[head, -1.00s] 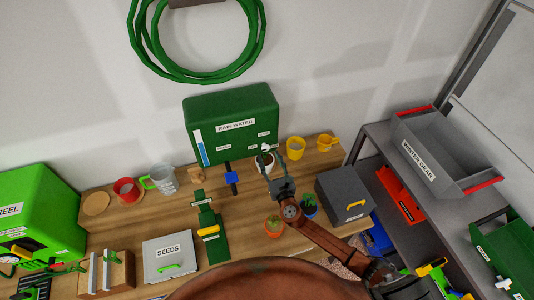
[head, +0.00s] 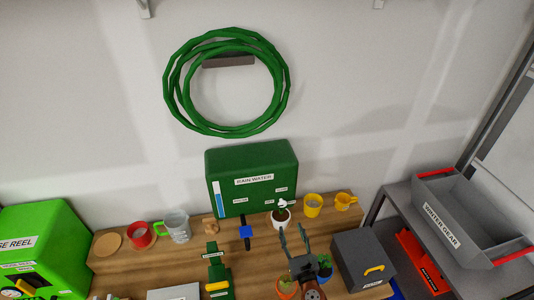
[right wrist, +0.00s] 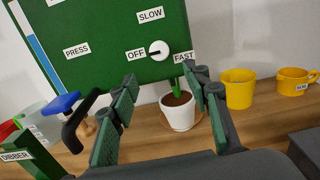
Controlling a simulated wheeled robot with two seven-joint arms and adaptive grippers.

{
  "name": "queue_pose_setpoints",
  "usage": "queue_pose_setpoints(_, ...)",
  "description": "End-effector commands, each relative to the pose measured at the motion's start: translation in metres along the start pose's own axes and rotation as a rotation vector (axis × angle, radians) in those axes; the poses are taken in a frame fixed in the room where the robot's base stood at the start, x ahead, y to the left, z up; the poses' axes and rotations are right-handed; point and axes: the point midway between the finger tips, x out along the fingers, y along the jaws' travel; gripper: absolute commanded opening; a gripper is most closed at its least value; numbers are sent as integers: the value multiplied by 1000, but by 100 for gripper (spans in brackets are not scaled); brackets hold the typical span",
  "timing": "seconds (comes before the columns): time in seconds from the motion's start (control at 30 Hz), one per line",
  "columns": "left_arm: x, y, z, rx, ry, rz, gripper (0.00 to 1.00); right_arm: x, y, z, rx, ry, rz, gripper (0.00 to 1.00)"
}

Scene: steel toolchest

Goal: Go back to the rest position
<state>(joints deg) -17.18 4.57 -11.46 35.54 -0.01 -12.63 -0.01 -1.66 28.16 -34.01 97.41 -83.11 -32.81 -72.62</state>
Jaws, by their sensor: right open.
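My right gripper (head: 293,238) is open and empty, in front of the white pot (head: 281,223) on the wooden bench. The green rain water tank (head: 252,200) stands behind the pot. Its white knob (right wrist: 158,50) shows between the OFF and FAST labels. My left gripper is not in view.
Yellow cups (head: 312,210) stand right of the pot. A blue-handled tap (head: 246,232) is to the left.

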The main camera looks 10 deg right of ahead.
Motion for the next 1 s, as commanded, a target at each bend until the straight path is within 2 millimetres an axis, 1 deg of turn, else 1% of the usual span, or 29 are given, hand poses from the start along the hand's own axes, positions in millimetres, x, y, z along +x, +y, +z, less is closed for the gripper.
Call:
queue_pose_setpoints(0.07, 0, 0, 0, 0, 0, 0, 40, 0, -1, 0, 7, 0, -3, 44)
queue_pose_setpoints(0.17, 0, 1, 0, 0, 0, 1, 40, -4, -14, 5, 114, 5, -52, 44)
queue_pose_setpoints(0.27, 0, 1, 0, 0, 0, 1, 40, -18, -52, 10, 401, 16, -190, 44)
queue_pose_setpoints(0.3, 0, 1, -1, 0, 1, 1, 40, -29, -74, 8, 559, 21, -271, 44)
queue_pose_setpoints(0.37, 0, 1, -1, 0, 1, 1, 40, -50, -109, 0, 825, 24, -412, 44)
queue_pose_setpoints(0.4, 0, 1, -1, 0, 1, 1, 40, -68, -130, -9, 1006, 23, -514, 44)
queue_pose_setpoints(0.47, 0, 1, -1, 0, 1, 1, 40, -98, -157, -27, 1267, 18, -671, 44)
queue_pose_setpoints(0.5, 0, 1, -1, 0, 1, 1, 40, -120, -169, -40, 1427, 12, -773, 44)
queue_pose_setpoints(0.53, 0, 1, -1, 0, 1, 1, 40, -136, -176, -50, 1535, 6, -846, 44)
queue_pose_setpoints(0.6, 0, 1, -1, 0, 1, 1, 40, -168, -184, -68, 1744, -7, -996, 44)
queue_pose_setpoints(0.7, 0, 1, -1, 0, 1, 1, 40, -206, -184, -88, 1962, -26, -1171, 44)
queue_pose_setpoints(0.83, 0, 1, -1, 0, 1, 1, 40, -246, -176, -104, 2167, -49, -1362, 44)
queue_pose_setpoints(1.0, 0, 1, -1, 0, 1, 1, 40, -288, -159, -114, 2359, -75, -1572, 44)
